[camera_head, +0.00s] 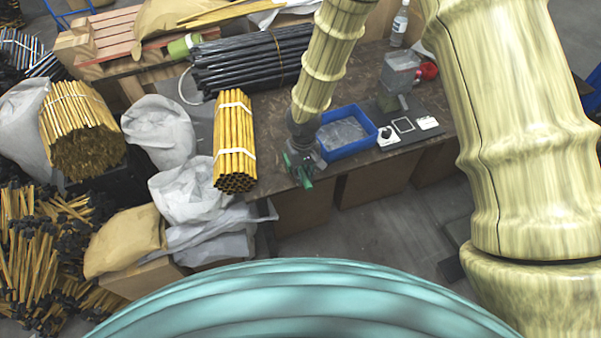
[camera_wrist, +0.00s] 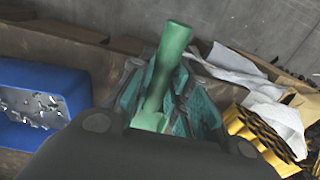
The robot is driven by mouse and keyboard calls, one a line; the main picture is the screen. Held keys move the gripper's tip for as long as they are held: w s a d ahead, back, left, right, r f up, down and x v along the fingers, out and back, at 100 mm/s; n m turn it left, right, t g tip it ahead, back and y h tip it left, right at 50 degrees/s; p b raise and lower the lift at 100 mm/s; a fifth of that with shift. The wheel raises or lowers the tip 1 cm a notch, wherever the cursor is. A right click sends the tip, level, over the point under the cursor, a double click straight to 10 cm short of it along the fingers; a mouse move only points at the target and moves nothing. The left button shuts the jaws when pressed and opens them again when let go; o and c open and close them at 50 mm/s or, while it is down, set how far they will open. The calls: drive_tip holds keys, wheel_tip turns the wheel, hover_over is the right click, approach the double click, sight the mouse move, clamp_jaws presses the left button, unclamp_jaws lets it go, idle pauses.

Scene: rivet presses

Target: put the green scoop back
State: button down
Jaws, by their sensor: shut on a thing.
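My gripper (camera_head: 303,177) is over the front edge of the table (camera_head: 275,125), just left of a blue bin (camera_head: 347,118). In the wrist view my gripper (camera_wrist: 168,105) is shut on the green scoop (camera_wrist: 170,62). The scoop's straight green handle sticks out beyond the fingers; its other end is hidden behind the gripper body. In the head view only a small green part shows at the fingertips, and I cannot tell scoop from finger there. The blue bin (camera_wrist: 75,88) also shows in the wrist view, at the left, with small shiny pieces in it.
Right of the bin are a small press (camera_head: 399,75) with a red part and a white-topped device (camera_head: 389,138). White sacks (camera_head: 185,190) lie at the left.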

drive_tip(key=shift+w+a+f, duration=0.1)
drive_tip(key=shift+w+a, duration=0.2)
drive_tip(key=shift+w, duration=0.4)
drive_tip(key=shift+f+p, duration=0.8)
drive_tip(key=shift+f, duration=0.9)
drive_tip(key=shift+f, duration=0.15)
drive_tip(key=c, duration=1.3)
unclamp_jaws()
drive_tip(key=shift+c, duration=0.2)
wheel_tip(320, 180, up, 12)
drive_tip(key=shift+r+b, duration=0.15)
drive_tip(key=shift+b, duration=0.9)
